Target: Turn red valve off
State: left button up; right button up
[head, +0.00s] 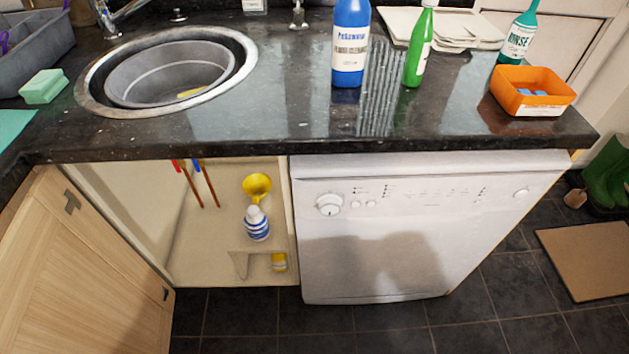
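In the head view, a small red valve handle (177,166) shows just under the counter's front edge, at the top of a thin copper pipe (190,184) in the open cupboard. A blue valve handle (196,165) sits close to its right on a second copper pipe (208,185). The counter edge may hide the upper part of both valves. The red handle is too small to tell its exact turn. Neither of my grippers is in view.
The wooden cupboard door (85,275) stands open at left. A yellow funnel (257,186) and a blue-striped bottle (256,224) are right of the pipes. A white dishwasher (420,240) closes off the right. The dark counter (290,125) overhangs the cupboard.

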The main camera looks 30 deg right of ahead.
aim_at(177, 166)
jog(key=u, duration=0.05)
jog(key=k, duration=0.6)
jog(key=z, duration=0.6)
jog(key=i, duration=1.2)
jog(key=z, duration=0.35)
